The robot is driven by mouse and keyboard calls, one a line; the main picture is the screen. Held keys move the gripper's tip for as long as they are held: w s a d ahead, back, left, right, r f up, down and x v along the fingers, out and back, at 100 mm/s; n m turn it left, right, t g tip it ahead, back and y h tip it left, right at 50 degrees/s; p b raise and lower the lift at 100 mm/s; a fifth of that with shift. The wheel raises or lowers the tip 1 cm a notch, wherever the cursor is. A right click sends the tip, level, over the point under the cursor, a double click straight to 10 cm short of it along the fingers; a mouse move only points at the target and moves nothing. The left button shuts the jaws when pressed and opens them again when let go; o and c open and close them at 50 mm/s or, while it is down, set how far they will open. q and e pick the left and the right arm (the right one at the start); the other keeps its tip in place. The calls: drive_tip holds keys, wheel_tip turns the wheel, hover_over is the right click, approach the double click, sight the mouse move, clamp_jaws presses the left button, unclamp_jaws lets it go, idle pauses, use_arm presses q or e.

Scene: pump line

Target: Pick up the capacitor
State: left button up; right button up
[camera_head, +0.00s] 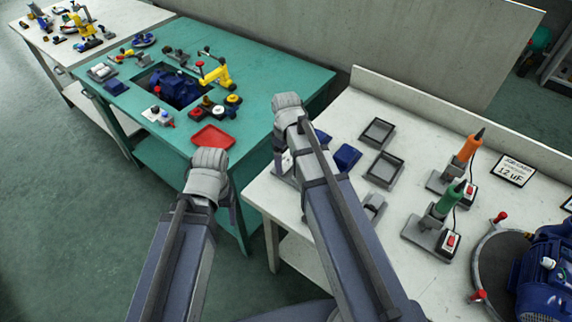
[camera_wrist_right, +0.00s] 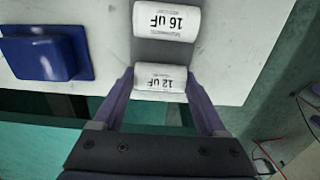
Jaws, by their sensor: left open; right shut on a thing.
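Two white capacitors show in the right wrist view: one marked 12 uF (camera_wrist_right: 161,78) and one marked 16 uF (camera_wrist_right: 166,20) just beyond it, both at a grey holder. My right gripper (camera_wrist_right: 160,84) is shut on the 12 uF capacitor, with one finger on each side, near the edge of the white table (camera_wrist_right: 232,42). In the head view my right arm hides most of this gripper and the capacitors. My left gripper (camera_head: 232,208) is open, mostly hidden behind its own wrist, beside the teal table.
A blue block (camera_wrist_right: 45,55) sits beside the capacitors. On the white table are grey trays (camera_head: 384,168), an orange tool (camera_head: 468,148), a green tool (camera_head: 449,198), a 12 uF sign (camera_head: 512,170) and a blue motor (camera_head: 545,265). The teal table (camera_head: 270,75) holds a red tray (camera_head: 213,137).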

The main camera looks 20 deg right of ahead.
sight(286, 161)
drive_tip(key=c, duration=0.5)
drive_tip(key=shift+r, duration=0.1)
wheel_tip(286, 161, up, 10)
drive_tip(key=p, duration=1)
